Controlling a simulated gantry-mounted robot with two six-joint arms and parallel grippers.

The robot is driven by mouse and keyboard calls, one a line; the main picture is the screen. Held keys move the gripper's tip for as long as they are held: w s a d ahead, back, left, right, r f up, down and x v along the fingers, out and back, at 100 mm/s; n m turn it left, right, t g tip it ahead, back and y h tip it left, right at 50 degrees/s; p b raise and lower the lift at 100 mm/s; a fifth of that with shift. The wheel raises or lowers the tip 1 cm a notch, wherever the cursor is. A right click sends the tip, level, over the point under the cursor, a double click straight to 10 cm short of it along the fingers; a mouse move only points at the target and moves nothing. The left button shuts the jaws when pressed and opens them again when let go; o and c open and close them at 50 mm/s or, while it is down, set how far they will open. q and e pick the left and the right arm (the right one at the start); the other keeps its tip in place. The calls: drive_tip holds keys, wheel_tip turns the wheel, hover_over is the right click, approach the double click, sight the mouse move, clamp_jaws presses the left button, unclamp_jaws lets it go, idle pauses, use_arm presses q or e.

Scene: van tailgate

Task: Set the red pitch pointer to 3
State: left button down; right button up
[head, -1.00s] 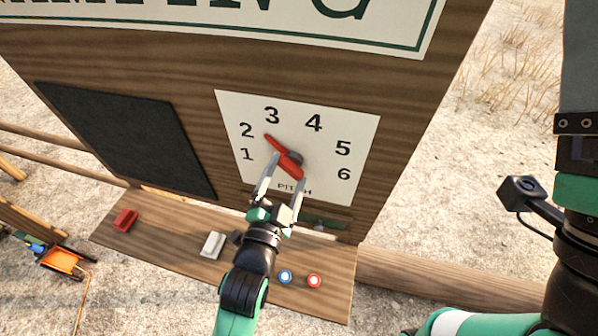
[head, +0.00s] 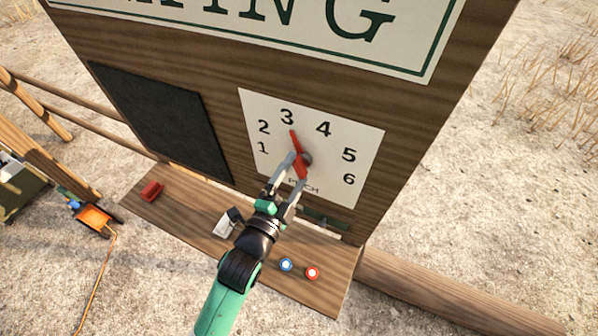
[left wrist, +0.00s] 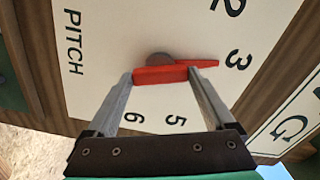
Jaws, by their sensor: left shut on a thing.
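The red pitch pointer (head: 296,146) sits on a white dial plate (head: 348,134) numbered 1 to 6 with PITCH below. Its narrow tip points up at the 3 in the head view. In the left wrist view the pointer (left wrist: 160,74) also has its tip directed at the 3. My left gripper (head: 297,168) is shut on the wide lower part of the pointer, with one finger at each end of that part. A round grey hub shows beside the pointer. My right gripper is not in view.
A wooden shelf (head: 190,218) below the board carries a red block (head: 152,190), a pale switch (head: 224,226), a blue button (head: 286,265) and a red button (head: 312,273). A dark panel (head: 160,115) is left of the dial. Open ground lies at right.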

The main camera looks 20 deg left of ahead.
use_arm(q)
unclamp_jaws()
drive_tip(key=s, duration=1.1)
drive_tip(key=shift+s+a+b, duration=0.25)
drive_tip(key=shift+s+b, duration=0.1)
drive_tip(key=shift+b, duration=0.1)
